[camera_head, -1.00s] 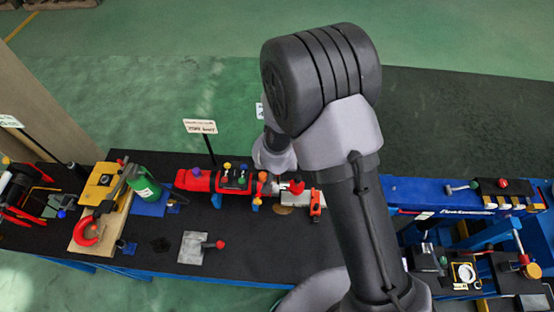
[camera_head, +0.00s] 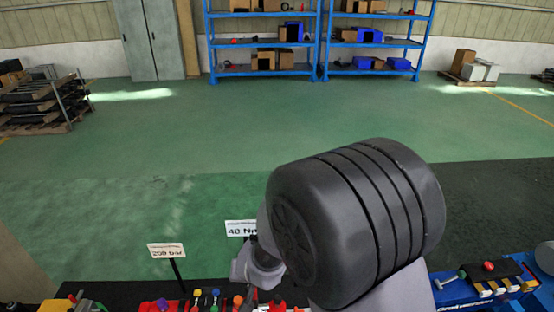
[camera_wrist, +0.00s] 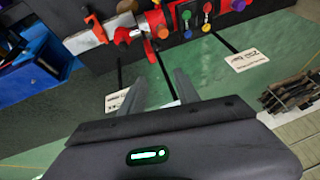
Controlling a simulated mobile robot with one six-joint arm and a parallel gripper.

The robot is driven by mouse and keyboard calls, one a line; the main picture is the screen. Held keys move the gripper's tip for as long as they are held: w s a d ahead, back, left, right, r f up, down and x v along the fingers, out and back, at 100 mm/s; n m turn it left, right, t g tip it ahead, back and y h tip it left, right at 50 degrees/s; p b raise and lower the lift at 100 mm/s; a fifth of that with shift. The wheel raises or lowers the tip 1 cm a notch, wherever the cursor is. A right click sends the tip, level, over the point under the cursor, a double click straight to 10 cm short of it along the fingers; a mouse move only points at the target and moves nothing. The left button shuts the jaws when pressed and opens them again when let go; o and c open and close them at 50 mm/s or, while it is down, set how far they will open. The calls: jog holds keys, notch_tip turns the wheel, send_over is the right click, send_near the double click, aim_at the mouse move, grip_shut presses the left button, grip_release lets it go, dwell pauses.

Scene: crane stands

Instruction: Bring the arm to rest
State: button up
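My arm fills the lower middle of the head view, with its big dark rounded joint over the bench. My gripper (camera_wrist: 161,80) shows in the wrist view with its two fingers apart and nothing seen between them but floor and part of a sign. It hangs clear of the bench, and its fingers are hidden behind my arm in the head view. The black bench top (camera_wrist: 90,22) with the red device (camera_wrist: 160,22) lies beyond the fingertips.
Signs on posts, "200 bar" (camera_head: 166,250) and "40 Nm" (camera_head: 240,228), stand near my arm. A blue beam (camera_head: 458,292) with levers lies at the right. Blue shelves (camera_head: 268,70), a grey cabinet (camera_head: 150,40) and a stacked rack (camera_head: 42,105) stand far back. The green floor between is clear.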

jog(key=s+d+f+m+b, duration=0.2)
jog(key=s+d+f+b, duration=0.2)
jog(key=s+d+b, duration=0.5)
jog(key=s+d+f+m+b, duration=0.2)
jog(key=s+d+f+b, duration=0.3)
jog(key=b, duration=1.5)
jog(key=s+d, duration=0.4)
jog(key=s, duration=0.1)
jog(key=shift+s+d+m+t, duration=0.2)
jog(key=shift+d+m+t, duration=0.05)
jog(key=shift+m+t, duration=0.15)
